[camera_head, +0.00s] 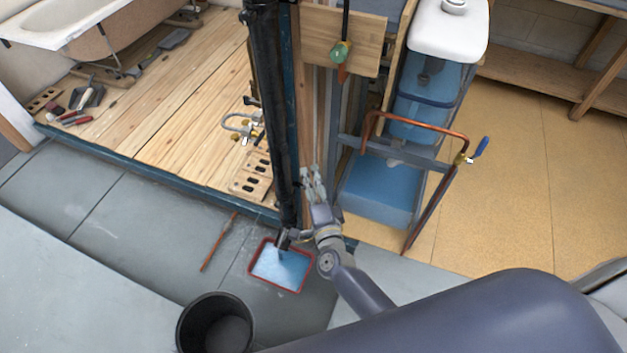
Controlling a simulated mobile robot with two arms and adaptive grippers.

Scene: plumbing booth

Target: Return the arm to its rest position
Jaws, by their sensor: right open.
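My right arm comes in from the lower right. My right gripper (312,172) is open, with nothing seen between its fingers. Its fingers point away from me, at the foot of the wooden post, just right of the thick black vertical pipe (271,95). I cannot tell whether the fingers touch the post or pipe. My left gripper is not in view.
A red-rimmed tray (303,263) lies on the grey floor below the gripper, and a black bucket (183,338) stands nearer. A copper pipe with a blue-handled valve (481,147) stands to the right. Bare grey floor (75,265) lies at left.

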